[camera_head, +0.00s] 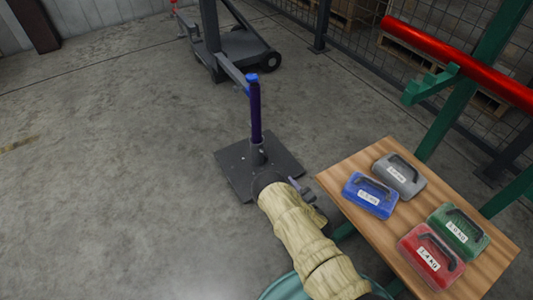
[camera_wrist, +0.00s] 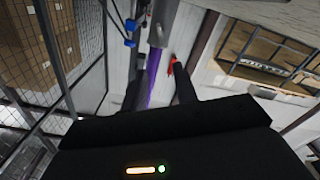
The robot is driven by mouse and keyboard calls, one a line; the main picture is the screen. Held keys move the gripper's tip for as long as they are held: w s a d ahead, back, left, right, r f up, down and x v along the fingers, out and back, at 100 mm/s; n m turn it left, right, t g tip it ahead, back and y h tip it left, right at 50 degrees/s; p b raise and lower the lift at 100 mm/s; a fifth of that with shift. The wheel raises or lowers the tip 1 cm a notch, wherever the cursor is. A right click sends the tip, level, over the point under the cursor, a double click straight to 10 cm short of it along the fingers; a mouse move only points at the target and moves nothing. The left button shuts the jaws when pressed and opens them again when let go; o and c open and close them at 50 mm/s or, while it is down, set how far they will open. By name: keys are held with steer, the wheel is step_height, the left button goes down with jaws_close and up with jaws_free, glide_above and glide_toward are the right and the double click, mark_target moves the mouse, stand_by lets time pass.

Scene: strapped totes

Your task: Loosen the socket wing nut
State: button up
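A purple post (camera_head: 256,110) with a blue top stands upright in a grey socket (camera_head: 258,153) on a dark square base plate (camera_head: 232,170) in the head view. I cannot clearly make out the wing nut in either view. My arm in its beige sleeve reaches up to the near side of the plate, and its dark end hides part of the plate by the socket. In the wrist view my gripper (camera_wrist: 158,84) has its two dark fingers apart. A purple length of the post (camera_wrist: 153,66) shows between or beyond them; contact cannot be told.
A wooden table (camera_head: 345,172) at the right holds blue (camera_head: 369,196), grey (camera_head: 398,176), green (camera_head: 458,230) and red (camera_head: 431,254) cases. A green frame with a red bar (camera_head: 460,65) stands beyond it. A wheeled grey stand (camera_head: 240,48) is behind the post. The left floor is clear.

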steer(key=shift+s+a, duration=0.1)
steer(key=b, duration=1.1)
glide_toward(265, 155)
steer(key=x, duration=0.8)
steer(key=shift+a+f, duration=0.1)
steer(key=shift+w+a+r, duration=0.2)
steer(key=shift+w+a, duration=0.15)
steer(key=shift+w, duration=0.2)
jaws_close()
